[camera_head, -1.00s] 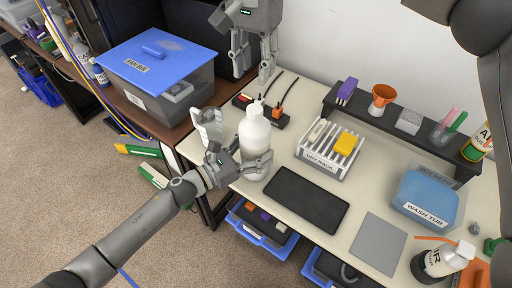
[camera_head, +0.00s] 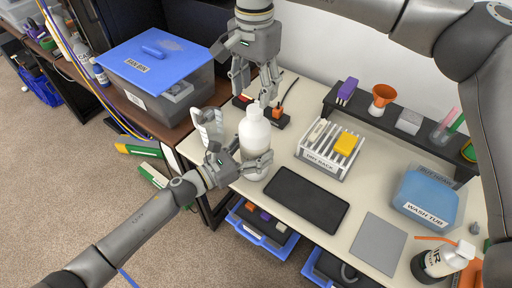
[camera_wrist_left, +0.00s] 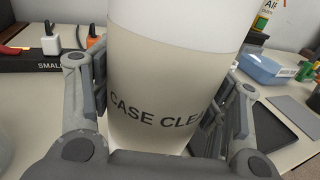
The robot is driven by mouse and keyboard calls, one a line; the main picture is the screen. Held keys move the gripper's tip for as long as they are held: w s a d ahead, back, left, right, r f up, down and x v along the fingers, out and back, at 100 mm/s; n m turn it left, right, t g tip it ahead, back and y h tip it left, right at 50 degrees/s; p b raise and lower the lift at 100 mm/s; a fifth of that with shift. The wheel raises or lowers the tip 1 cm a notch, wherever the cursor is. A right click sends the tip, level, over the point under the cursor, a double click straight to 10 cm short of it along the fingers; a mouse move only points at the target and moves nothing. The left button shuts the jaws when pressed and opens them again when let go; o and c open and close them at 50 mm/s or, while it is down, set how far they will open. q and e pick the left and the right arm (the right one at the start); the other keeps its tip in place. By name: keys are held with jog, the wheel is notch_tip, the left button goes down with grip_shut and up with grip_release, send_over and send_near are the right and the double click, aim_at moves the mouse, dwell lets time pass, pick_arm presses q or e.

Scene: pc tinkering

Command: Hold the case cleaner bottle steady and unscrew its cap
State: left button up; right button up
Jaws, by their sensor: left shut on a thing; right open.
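The case cleaner bottle (camera_head: 254,133) is white and stands upright on the table, at the centre left in the head view. In the left wrist view the bottle (camera_wrist_left: 165,85) fills the middle, with its lettering facing me. My left gripper (camera_head: 256,163) is shut on the lower part of the bottle, one finger on each side. My right gripper (camera_head: 252,101) is open, fingers pointing down, directly above the bottle's top. Its fingers hide the cap in the head view, and I cannot tell whether they touch it. The cap is outside the left wrist view.
A power strip (camera_head: 281,122) with plugs lies behind the bottle. A white rack (camera_head: 325,166) with a yellow block stands to the right, and a black mat (camera_head: 307,200) lies in front. The blue-lidded bin (camera_head: 157,55) is at left, the wash tub (camera_head: 425,196) at far right.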

aim_at(255, 109)
jog(key=shift+f, duration=2.7)
